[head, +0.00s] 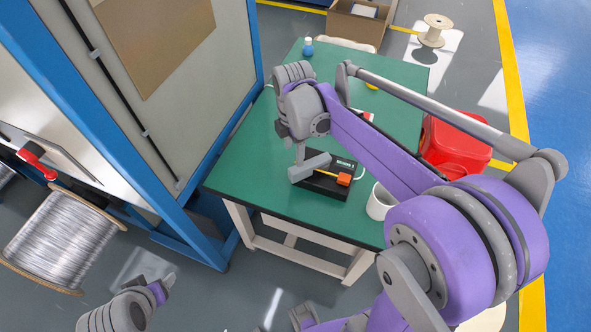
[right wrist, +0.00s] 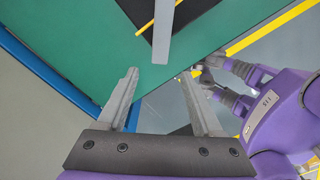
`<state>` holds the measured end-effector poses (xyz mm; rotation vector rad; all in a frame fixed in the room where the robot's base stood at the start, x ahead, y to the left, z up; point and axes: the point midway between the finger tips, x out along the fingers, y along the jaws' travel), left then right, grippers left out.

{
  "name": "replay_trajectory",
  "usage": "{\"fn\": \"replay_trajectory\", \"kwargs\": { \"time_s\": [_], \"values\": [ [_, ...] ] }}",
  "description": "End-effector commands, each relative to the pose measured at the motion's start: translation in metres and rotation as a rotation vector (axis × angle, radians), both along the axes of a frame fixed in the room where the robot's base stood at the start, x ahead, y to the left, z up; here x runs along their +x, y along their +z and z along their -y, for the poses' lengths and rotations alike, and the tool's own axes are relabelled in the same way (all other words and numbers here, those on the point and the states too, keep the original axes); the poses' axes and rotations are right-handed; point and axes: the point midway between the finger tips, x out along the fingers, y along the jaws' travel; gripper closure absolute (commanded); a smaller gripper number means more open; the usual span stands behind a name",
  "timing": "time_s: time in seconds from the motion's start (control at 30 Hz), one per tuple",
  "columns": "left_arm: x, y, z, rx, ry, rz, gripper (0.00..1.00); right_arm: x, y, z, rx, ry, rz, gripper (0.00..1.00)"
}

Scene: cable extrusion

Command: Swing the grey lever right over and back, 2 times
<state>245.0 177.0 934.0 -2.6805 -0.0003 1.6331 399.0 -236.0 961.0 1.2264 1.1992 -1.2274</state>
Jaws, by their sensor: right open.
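The grey lever (head: 312,166) is a thick bar on a black device (head: 322,188) on the green table. It lies tilted over the device's left part, beside a thin yellow rod and an orange block (head: 343,180). My right gripper (head: 300,158) points down at the lever. In the right wrist view it is open (right wrist: 160,72), and the lever's end (right wrist: 165,40) shows between the fingertips with gaps on both sides. Whether the fingers reach down around it, I cannot tell. My left gripper (head: 166,281) is low at the left, away from the table; its fingers are unclear.
The green table (head: 245,165) has a white cup (head: 379,202) near its front edge and a blue bottle (head: 308,47) at the back. A red bin (head: 455,145) stands at its right. A blue-framed cabinet (head: 190,90) and a wire spool (head: 62,238) are at left.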

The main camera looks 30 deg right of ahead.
Motion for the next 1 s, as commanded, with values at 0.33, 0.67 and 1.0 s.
{"fn": "replay_trajectory", "kwargs": {
  "time_s": [0.33, 0.67, 1.0],
  "values": [
    [-0.002, -0.007, 0.001, -0.001, 0.000, -0.006, 0.32, 0.000, -0.064, 0.000, 0.000, -0.002, 0.001, 0.32],
    [-0.003, -0.010, 0.001, -0.002, 0.001, -0.008, 0.32, 0.000, -0.099, 0.000, 0.000, -0.002, 0.002, 0.32],
    [-0.003, -0.010, 0.001, -0.002, 0.001, -0.008, 0.32, -0.001, -0.100, 0.000, 0.000, -0.003, 0.003, 0.40]
  ]
}}
